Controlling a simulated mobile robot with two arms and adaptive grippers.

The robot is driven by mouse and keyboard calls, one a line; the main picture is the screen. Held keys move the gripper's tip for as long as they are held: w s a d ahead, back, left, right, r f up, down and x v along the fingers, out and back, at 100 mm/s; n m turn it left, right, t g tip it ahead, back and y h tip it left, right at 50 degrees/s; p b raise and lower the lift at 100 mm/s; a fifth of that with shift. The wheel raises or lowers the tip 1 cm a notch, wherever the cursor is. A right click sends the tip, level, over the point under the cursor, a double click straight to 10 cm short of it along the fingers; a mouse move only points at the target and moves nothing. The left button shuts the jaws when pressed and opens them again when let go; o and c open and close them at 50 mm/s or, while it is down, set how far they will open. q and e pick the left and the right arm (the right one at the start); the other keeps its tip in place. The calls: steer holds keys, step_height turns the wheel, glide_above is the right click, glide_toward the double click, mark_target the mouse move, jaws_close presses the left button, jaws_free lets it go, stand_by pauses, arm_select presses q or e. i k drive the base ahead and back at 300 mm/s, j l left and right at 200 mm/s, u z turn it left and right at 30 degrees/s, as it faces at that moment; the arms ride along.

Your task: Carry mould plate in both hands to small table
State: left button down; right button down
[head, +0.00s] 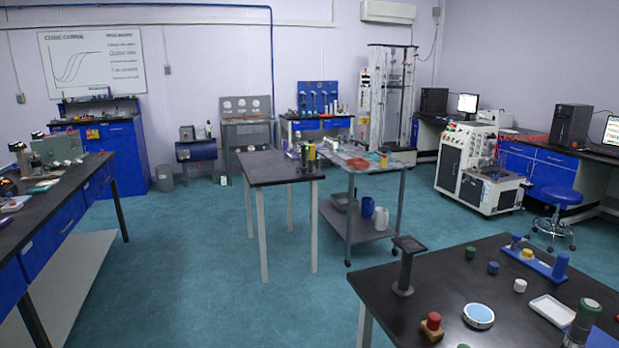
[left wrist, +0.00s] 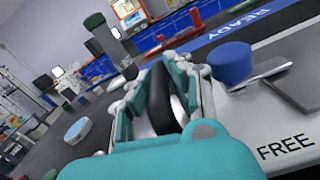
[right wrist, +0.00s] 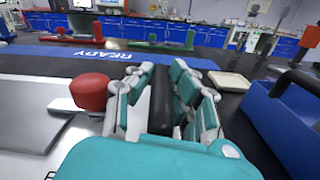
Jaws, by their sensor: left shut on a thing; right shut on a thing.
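My left gripper (left wrist: 163,85) is shut on a black rounded grip (left wrist: 160,102) in the left wrist view. My right gripper (right wrist: 160,82) is shut on a similar black grip (right wrist: 161,105) in the right wrist view. I take these grips to be the handles of the mould plate; the fingers hide how they join it. A pale grey metal surface (right wrist: 30,97) lies left of the right gripper, but I cannot tell whether it is the plate. The head view shows neither gripper. A small dark-topped table (head: 262,172) with pale legs stands mid-room there; whether it is the target is unclear.
A blue knob (left wrist: 231,63) is close beside my left gripper, and a red knob (right wrist: 89,92) beside the right. A trolley (head: 367,240) stands beside the dark-topped table. Open floor (head: 190,260) lies at the left.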

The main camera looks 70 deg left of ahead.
mark_target(262, 165)
steer(key=k+u, duration=0.1)
steer(key=k, duration=0.55)
steer(key=j+u, duration=0.15)
steer(key=u, duration=2.25)
steer(key=i+l+u, duration=0.1)
steer(key=i+l, duration=0.2)
steer(key=i, duration=0.25)
steer(key=i+l, duration=0.35)
steer(key=i, duration=0.15)
steer(key=i+l, duration=0.15)
steer(key=i, duration=0.45)
steer(key=i+l, duration=0.15)
steer(key=i, duration=2.85)
steer(key=i+j, duration=0.1)
steer(key=i, duration=0.35)
steer(key=i+z, duration=0.1)
steer(key=i, duration=0.35)
